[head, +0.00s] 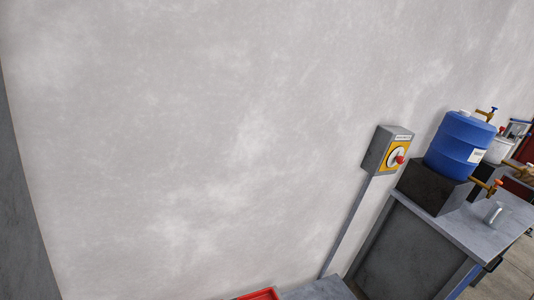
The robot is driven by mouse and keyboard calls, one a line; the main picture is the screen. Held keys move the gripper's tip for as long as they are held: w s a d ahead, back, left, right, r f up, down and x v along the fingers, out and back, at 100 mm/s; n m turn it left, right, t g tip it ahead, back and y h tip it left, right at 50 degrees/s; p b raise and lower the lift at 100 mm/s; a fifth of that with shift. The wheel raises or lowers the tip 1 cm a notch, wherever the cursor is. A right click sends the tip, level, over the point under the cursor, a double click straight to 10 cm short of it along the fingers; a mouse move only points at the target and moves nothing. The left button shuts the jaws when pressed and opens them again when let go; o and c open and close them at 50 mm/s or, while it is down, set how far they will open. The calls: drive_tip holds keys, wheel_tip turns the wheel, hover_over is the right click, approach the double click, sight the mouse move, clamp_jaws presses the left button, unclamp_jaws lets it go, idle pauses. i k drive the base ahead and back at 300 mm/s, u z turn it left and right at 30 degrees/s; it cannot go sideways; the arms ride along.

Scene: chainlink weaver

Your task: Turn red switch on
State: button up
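A grey switch box (388,150) with a yellow front is mounted on the wall, right of the picture's middle. A red switch knob (399,159) sits on a pale round plate on the yellow front. The view is tilted and the knob is small, so I cannot tell its position. A grey conduit (346,226) runs down from the box along the wall. My gripper is not in view.
A grey bench (463,226) stands right of the box. A blue barrel (460,145) with taps rests on a dark block (429,188) there. A red tray edge (258,295) shows at the bottom. Bare wall (190,140) fills the left and middle.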

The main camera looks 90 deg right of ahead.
sight(399, 160)
drive_tip(key=z, duration=0.9)
drive_tip(key=i, duration=0.15)
drive_tip(key=z, duration=2.1)
drive_tip(key=k, duration=0.75)
drive_tip(key=z, duration=0.3)
drive_tip(key=i, duration=0.75)
drive_tip(key=u, duration=0.1)
